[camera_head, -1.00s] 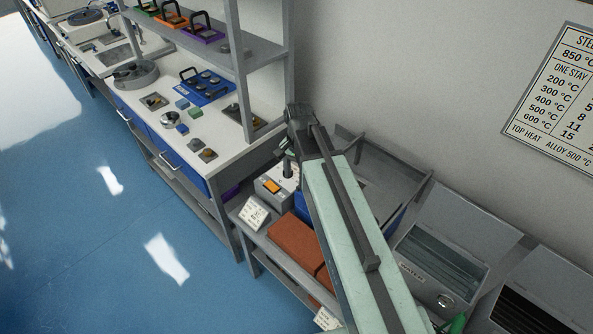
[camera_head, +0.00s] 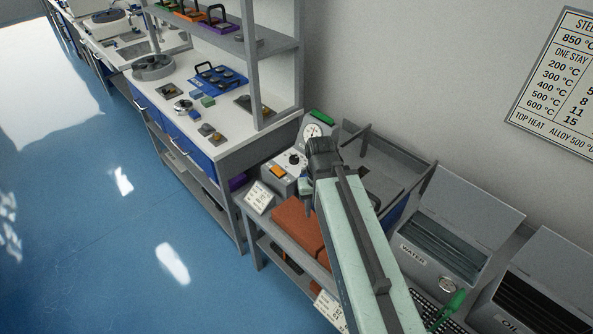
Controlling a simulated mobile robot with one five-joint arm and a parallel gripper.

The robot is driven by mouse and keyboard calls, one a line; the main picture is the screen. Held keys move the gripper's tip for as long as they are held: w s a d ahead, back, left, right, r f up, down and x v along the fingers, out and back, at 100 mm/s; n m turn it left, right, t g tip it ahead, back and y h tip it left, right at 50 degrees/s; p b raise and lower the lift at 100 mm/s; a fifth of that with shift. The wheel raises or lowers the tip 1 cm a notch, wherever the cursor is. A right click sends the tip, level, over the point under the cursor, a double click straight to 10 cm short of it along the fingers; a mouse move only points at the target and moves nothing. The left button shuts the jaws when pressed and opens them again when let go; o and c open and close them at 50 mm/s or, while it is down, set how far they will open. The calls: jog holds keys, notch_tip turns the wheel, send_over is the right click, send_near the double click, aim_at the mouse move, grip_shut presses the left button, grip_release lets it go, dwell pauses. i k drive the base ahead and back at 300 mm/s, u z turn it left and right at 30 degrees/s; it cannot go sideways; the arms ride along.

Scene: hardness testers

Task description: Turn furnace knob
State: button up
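A small grey control box (camera_head: 279,184) stands on the side bench, with an orange switch (camera_head: 277,171) on its front. A round dark knob (camera_head: 293,158) with a pale dial around it sits on the box's top. A round white gauge (camera_head: 313,130) is just behind it. My arm reaches in from the bottom right. Its dark end joint (camera_head: 323,152) is right of the knob and appears apart from it in the picture. My gripper's fingers are mostly hidden behind the joint and arm, so their opening does not show.
Red-brown bricks (camera_head: 297,221) and a white label card (camera_head: 259,197) lie in front of the box. A grey open tray (camera_head: 400,160) is behind my arm. The water tank (camera_head: 440,255) and oil tank (camera_head: 535,300) stand to the right. The blue floor at left is clear.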

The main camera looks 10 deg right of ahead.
aim_at(294, 158)
jog(key=k, duration=0.65)
jog(key=z, duration=1.65)
jog(key=k, duration=0.6)
jog(key=u, duration=1.25)
jog(key=i, duration=2)
